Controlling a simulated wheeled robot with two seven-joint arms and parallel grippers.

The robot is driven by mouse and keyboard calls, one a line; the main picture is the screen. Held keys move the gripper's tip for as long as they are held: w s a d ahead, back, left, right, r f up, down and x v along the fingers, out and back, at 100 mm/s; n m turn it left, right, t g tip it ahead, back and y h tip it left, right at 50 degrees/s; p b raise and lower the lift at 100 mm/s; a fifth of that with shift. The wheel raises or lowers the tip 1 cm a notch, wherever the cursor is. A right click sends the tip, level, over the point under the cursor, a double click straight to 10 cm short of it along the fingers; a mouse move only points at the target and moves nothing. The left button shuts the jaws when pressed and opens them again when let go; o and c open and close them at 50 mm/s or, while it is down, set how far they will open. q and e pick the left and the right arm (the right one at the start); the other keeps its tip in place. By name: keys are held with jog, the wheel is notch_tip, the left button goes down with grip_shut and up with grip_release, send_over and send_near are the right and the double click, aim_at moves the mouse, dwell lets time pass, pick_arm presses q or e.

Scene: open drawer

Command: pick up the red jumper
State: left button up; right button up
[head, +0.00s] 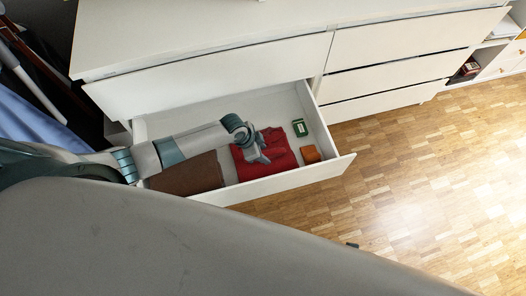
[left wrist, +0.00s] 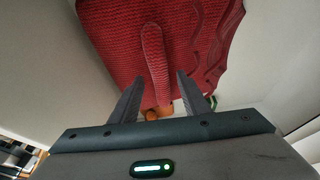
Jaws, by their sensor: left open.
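The red jumper (head: 277,150) lies folded in the open drawer, right of a brown folded cloth. In the left wrist view the jumper (left wrist: 215,40) fills the upper middle, with a raised knitted fold (left wrist: 154,62) running between my fingers. My left gripper (head: 258,158) is over the jumper in the head view. In the left wrist view my left gripper (left wrist: 160,92) is open, its two fingers on either side of the fold. I cannot tell whether the fingers touch the cloth. My right gripper is not in view.
The open drawer (head: 278,184) has white walls close around the jumper. A brown cloth (head: 190,176), a green box (head: 299,128) and an orange item (head: 311,154) lie in it. The white dresser (head: 210,68) stands behind.

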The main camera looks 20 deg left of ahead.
pick_arm(q)
grip_shut()
dwell(1.3)
